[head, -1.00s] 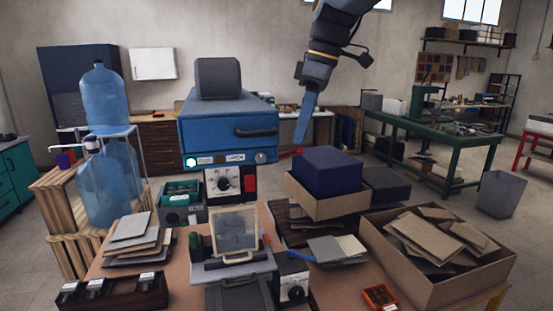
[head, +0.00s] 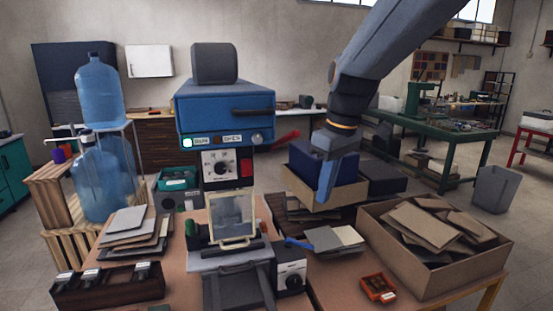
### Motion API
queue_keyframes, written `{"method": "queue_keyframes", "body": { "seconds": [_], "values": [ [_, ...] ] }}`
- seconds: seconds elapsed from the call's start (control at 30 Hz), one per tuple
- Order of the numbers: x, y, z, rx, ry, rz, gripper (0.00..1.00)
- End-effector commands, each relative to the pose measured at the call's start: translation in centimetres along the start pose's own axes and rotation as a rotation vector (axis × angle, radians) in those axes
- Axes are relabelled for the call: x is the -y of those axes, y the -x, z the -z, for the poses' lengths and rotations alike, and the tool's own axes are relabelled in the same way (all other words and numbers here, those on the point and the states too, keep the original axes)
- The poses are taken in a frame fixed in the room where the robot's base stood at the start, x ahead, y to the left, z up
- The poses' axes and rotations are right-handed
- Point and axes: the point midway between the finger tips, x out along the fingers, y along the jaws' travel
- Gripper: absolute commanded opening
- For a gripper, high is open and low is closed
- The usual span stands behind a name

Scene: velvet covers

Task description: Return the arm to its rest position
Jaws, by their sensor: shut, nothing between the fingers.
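My gripper (head: 327,190) shows right of the middle in the head view, at the end of my grey-blue arm, which comes in from the upper right. Its fingers point down and are shut with nothing between them. It appears in front of an open cardboard box (head: 296,186) holding a dark blue block (head: 312,158), and hides part of both. I cannot tell how far the fingertips are from the box.
A blue press-like machine (head: 226,112) with a red handle stands left of my gripper. A framed panel (head: 232,218) stands below it. A large box of brown pieces (head: 388,262) is at the right, stacked grey sheets (head: 127,232) at the left. Blue water bottles (head: 99,88) stand further left.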

Motion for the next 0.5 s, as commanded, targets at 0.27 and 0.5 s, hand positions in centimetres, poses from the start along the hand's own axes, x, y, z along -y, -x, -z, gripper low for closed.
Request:
{"method": "queue_keyframes", "body": {
  "seconds": [0.27,0.5],
  "values": [
    [0.3,-14.8,-11.5,0.038,-0.478,-0.087,0.0],
    [2.4,-20.9,-18.0,0.029,-0.736,-0.131,0.0]
  ]
}}
